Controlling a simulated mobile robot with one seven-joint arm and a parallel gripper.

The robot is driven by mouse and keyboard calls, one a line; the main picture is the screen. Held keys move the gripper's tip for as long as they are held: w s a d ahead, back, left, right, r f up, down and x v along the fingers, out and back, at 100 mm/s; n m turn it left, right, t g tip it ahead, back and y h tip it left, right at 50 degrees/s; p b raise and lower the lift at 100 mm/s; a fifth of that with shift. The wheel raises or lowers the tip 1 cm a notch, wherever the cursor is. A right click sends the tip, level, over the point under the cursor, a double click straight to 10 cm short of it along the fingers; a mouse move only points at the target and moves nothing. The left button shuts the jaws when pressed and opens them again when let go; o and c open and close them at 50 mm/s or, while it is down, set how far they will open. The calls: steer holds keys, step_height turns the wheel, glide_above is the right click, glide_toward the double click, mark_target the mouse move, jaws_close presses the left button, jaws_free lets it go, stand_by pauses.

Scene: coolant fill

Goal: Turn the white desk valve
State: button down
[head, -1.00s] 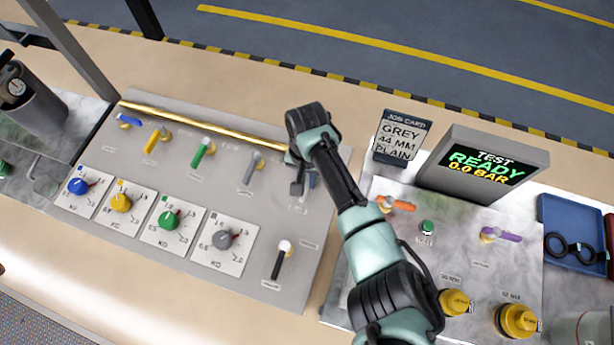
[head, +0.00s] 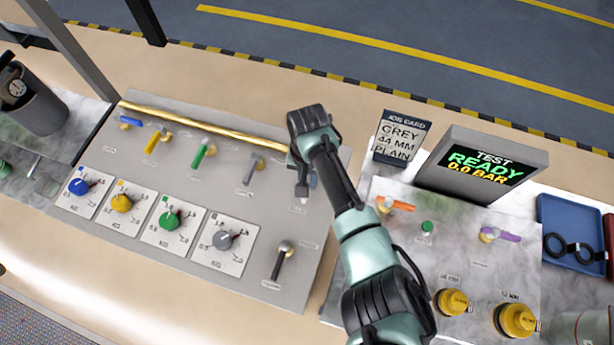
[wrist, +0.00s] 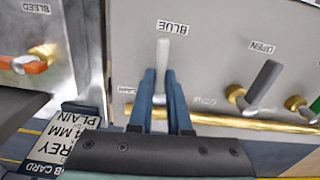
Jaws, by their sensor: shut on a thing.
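The white valve handle (wrist: 162,54) stands between my fingers in the wrist view, pointing away from the brass pipe. A small label reading BLUE sits just beyond its tip. My gripper (wrist: 161,78) is shut on this handle, with one blue finger on each side. In the head view my gripper (head: 303,187) is low over the right end of the grey panel (head: 225,120). There my wrist and fingers hide most of the white valve. Its base is hidden behind the fingers in the wrist view.
A grey-handled valve (head: 253,168) stands just left of my gripper, with green, yellow and blue ones farther left. A black-handled valve (head: 280,262) stands nearer the front. The brass pipe (head: 205,127) runs behind. The job card (head: 400,138) and test display (head: 480,165) stand right.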

steer(key=n, duration=0.2)
steer(key=d+n, duration=0.1)
steer(key=n, duration=0.1)
steer(key=shift+p, duration=0.4)
steer(key=n, duration=0.2)
steer(key=d+n, duration=0.1)
steer(key=n, duration=0.1)
steer(key=shift+w+d, duration=0.1)
steer(key=shift+w, duration=0.1)
steer(key=n, duration=0.3)
steer(key=d+n+b, duration=0.1)
steer(key=n, duration=0.1)
steer(key=shift+w, duration=0.4)
steer(key=shift+w+d+n+b, duration=0.1)
steer(key=shift+w+n+b, duration=0.2)
steer(key=shift+n, duration=0.7)
steer(key=shift+w+d+n+b, duration=0.15)
steer(key=shift+n+b, duration=0.1)
steer(key=shift+n, duration=0.75)
steer(key=shift+a, duration=0.1)
steer(key=c, duration=0.9)
jaws_free()
steer(key=shift+o, duration=0.2)
steer(key=shift+r, duration=0.1)
step_height(320, 180, up, 13)
steer(key=b, duration=0.2)
